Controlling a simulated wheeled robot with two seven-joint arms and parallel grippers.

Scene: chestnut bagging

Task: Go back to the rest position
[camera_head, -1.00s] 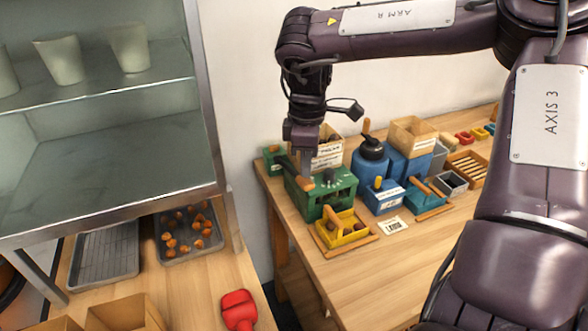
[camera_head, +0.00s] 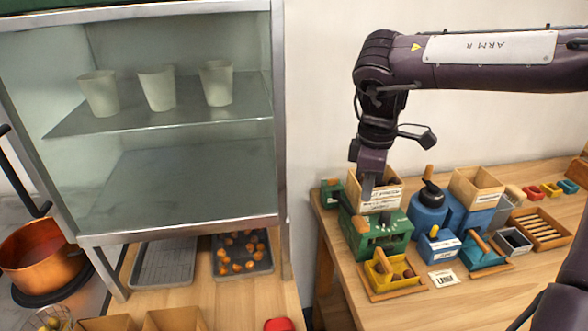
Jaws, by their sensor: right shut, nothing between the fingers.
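My right gripper (camera_head: 368,190) hangs pointing down from my right arm, shut and empty. It appears in front of a labelled wooden box (camera_head: 378,200) and above the green box (camera_head: 375,236) on the right-hand table; whether it touches either cannot be told. My left gripper is out of view.
The right-hand table (camera_head: 345,303) also holds a yellow tray (camera_head: 380,278), blue containers (camera_head: 432,215) and a wooden rack (camera_head: 540,228). On the left stand a metal shelf with cups (camera_head: 157,88), a tray of chestnuts (camera_head: 256,268) and a copper pot (camera_head: 42,260). A gap separates the tables.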

